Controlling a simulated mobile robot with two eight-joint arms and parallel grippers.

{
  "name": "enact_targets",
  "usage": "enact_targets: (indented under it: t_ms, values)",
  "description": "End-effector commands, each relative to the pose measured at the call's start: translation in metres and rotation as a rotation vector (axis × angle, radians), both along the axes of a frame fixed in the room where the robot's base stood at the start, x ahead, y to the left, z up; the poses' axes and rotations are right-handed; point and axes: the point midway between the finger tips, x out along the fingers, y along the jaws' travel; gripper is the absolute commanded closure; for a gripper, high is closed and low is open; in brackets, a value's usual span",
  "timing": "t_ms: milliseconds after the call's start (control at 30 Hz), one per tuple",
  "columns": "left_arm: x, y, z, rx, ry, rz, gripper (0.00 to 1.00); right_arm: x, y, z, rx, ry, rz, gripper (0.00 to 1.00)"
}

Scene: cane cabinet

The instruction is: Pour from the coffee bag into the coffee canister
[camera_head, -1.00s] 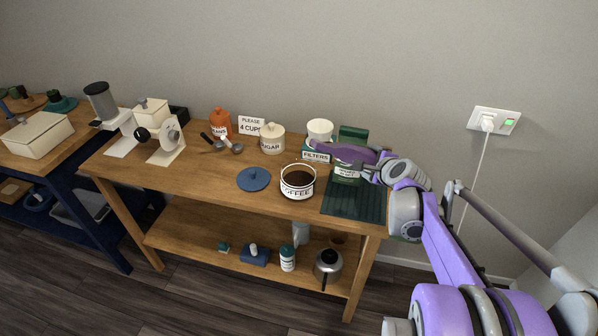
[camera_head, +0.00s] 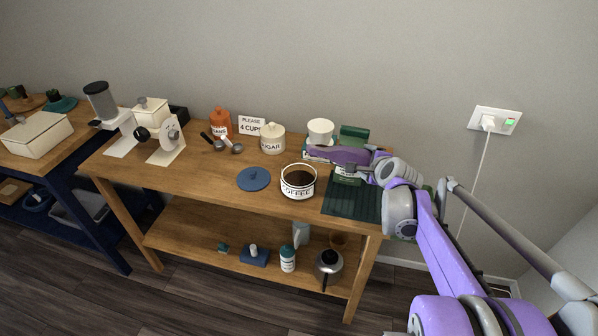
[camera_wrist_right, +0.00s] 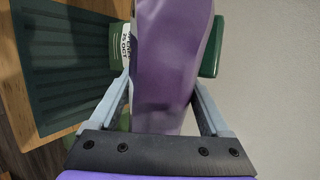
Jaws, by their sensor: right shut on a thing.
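The coffee canister (camera_head: 298,190) is a white, round pot lettered COFFEE, standing open near the front of the wooden table, with a dark inside. My left gripper is out of view.
A blue lid (camera_head: 254,179) lies left of the canister. The mat (camera_head: 350,205) lies to its right. A sugar pot (camera_head: 272,138) and a white filters container (camera_head: 320,131) stand behind. The wall (camera_head: 420,80) is close behind the table.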

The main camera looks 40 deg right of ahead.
Motion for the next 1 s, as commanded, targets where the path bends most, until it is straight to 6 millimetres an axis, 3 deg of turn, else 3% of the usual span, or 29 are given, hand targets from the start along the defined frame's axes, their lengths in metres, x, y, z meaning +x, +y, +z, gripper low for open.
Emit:
enact_targets:
  t_ms: [1000]
  values:
    - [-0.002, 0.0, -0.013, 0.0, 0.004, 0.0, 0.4, 0.003, 0.003, -0.004, -0.089, 0.068, -0.001, 1.0]
